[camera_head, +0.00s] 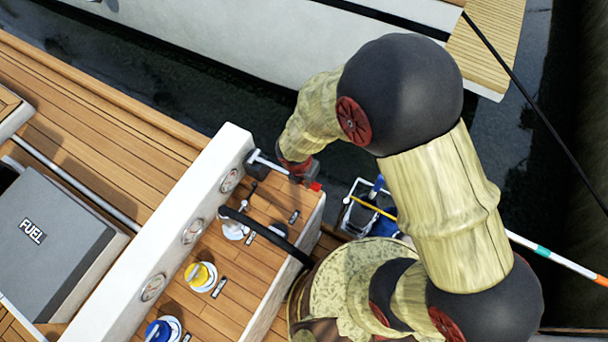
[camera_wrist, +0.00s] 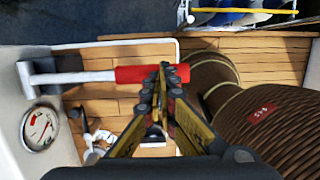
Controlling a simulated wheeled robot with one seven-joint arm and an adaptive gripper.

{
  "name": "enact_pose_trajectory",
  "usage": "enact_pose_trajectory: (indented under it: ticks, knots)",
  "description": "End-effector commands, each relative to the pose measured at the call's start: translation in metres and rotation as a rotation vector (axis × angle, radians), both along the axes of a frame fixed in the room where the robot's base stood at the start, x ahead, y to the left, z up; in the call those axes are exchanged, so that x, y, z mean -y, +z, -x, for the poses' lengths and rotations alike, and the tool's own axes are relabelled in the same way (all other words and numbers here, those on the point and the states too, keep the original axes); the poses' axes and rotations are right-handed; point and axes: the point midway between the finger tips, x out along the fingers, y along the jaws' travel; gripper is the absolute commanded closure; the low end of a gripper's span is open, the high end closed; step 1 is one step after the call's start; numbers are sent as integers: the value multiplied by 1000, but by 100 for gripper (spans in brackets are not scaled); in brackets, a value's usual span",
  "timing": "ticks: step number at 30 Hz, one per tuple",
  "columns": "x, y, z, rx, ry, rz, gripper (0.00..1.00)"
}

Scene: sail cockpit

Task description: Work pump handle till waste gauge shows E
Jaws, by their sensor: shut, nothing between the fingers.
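The pump handle (camera_wrist: 98,76) is a white lever with a red grip. It runs from a grey pivot on the white coaming; in the head view the handle (camera_head: 270,164) shows with its red tip just past my gripper (camera_head: 300,177). In the wrist view my gripper (camera_wrist: 163,72) is shut, its fingertips overlapping the red grip near its outer end. Nothing is between the fingers; I cannot tell if they touch the grip. A round gauge (camera_wrist: 39,128) with a red zone and needle sits below the pivot; it also shows in the head view (camera_head: 229,181). Its letters are too small to read.
Two more gauges (camera_head: 192,231) (camera_head: 152,288) line the white coaming. A yellow cap (camera_head: 200,276), a blue cap (camera_head: 158,330) and a black hose (camera_head: 265,233) are on the wooden deck.

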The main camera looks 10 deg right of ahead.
Motion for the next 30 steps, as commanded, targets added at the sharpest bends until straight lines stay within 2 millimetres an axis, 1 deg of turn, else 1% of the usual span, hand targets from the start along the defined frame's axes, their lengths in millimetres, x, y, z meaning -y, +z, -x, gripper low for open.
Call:
enact_pose_trajectory:
  ticks: [1,3,6,9,23,26,30]
  knots:
    - [4,-17,3,14,-2,-21,100]
    - [5,-34,5,17,-1,-28,100]
    - [6,-50,6,16,1,-26,100]
    - [6,-58,6,17,0,-27,100]
    - [8,-64,10,8,-1,-23,100]
    - [7,-61,11,6,-1,-21,100]
    - [4,-47,10,8,-2,-21,100]
